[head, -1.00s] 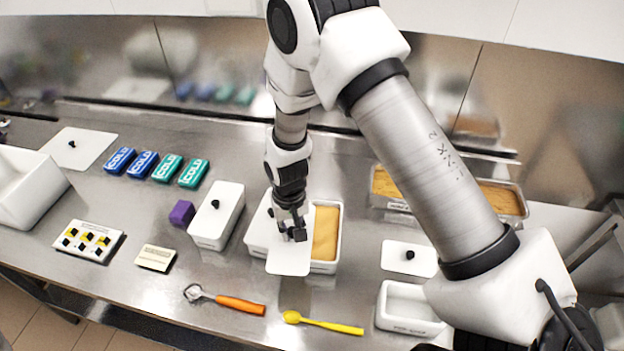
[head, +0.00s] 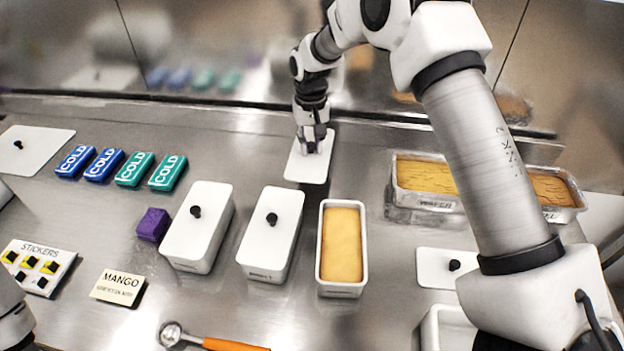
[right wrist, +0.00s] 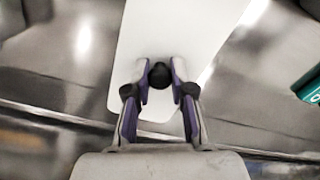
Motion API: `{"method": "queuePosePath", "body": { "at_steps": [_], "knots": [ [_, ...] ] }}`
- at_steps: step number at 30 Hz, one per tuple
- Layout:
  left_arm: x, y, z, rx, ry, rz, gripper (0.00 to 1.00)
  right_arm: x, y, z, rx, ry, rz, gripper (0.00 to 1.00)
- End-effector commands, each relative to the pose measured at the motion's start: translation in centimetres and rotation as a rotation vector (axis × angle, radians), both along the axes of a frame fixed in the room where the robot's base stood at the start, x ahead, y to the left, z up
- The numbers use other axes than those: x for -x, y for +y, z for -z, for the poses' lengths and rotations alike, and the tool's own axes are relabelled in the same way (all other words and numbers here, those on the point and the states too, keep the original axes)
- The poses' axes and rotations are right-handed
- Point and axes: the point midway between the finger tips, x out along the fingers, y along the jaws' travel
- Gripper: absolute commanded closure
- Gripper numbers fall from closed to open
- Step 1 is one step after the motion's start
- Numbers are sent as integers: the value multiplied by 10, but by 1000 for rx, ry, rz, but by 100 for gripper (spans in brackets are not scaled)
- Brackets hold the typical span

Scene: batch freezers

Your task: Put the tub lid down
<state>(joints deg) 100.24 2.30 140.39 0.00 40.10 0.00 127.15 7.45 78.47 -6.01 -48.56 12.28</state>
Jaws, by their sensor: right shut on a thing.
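My right gripper (head: 314,146) is shut on the black knob (right wrist: 160,75) of a white tub lid (head: 309,168). The lid is flat and near the back of the steel counter, behind the tubs. I cannot tell whether it touches the counter or is just above it. In the right wrist view, the lid (right wrist: 185,40) extends away from my fingers. An open white tub (head: 324,284) of yellow-orange contents stands in front of it, uncovered. My left gripper is not in view.
Two lidded white tubs (head: 198,230) (head: 271,236) stand left of the open tub. Blue and green cold packs (head: 121,168) and a purple block (head: 152,225) lie further left. Metal pans (head: 428,200) stand at the right. Another lid (head: 436,265) lies front right. Counter around the held lid is clear.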

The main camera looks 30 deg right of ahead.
Motion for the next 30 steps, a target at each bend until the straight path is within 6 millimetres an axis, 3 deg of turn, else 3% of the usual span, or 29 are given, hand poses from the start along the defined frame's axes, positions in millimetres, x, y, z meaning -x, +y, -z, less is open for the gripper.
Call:
{"method": "queuePosePath", "body": {
  "at_steps": [4,14,24,25,26,30],
  "knots": [
    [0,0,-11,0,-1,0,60,2,0,32,0,6,0,100],
    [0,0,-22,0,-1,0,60,1,0,83,0,3,0,100],
    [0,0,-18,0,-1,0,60,1,0,90,0,0,0,100],
    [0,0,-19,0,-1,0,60,0,0,89,0,0,0,67],
    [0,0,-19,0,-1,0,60,0,0,89,0,0,0,56],
    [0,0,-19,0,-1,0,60,1,0,88,0,0,0,52]
  ]
}}
